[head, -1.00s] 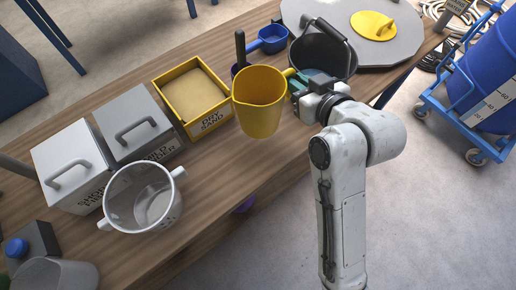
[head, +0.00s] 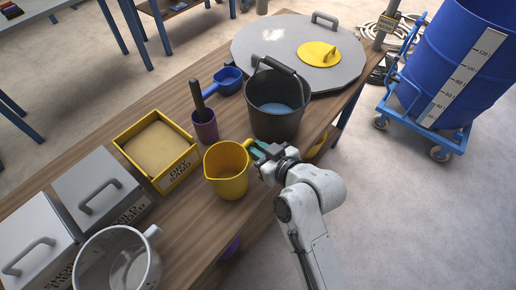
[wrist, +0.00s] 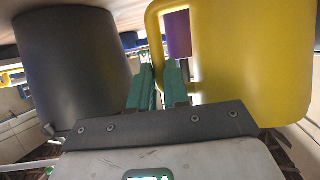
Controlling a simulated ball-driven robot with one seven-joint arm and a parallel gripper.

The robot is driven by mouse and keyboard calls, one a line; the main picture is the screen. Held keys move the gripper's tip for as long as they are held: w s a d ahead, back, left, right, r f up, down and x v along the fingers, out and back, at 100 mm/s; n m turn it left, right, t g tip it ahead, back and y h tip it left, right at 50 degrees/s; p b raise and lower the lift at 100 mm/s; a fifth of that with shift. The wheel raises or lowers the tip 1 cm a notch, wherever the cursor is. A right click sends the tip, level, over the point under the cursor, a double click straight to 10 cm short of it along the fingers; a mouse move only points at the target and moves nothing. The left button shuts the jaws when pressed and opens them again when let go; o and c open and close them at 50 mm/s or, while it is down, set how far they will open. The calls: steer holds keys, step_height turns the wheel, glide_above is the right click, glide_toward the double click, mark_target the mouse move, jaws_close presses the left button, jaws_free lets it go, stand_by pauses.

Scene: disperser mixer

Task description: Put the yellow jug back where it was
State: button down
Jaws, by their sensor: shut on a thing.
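The yellow jug (head: 228,180) is upright over the front part of the wooden table, in front of the purple cup and to the right of the yellow sand box. My gripper (head: 262,152) comes from the right and is shut on the jug's handle. In the wrist view the jug (wrist: 255,60) fills the right side, and its handle loop runs between the teal fingers (wrist: 158,85). I cannot tell whether the jug's base touches the table.
A purple cup (head: 204,126) with a dark handle, a blue scoop (head: 229,82) and the yellow sand box (head: 155,152) are nearby. A large grey lid (head: 290,40) lies behind.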

steer(key=c, duration=1.5)
jaws_free()
steer(key=shift+f, duration=0.1)
steer(key=o, duration=0.4)
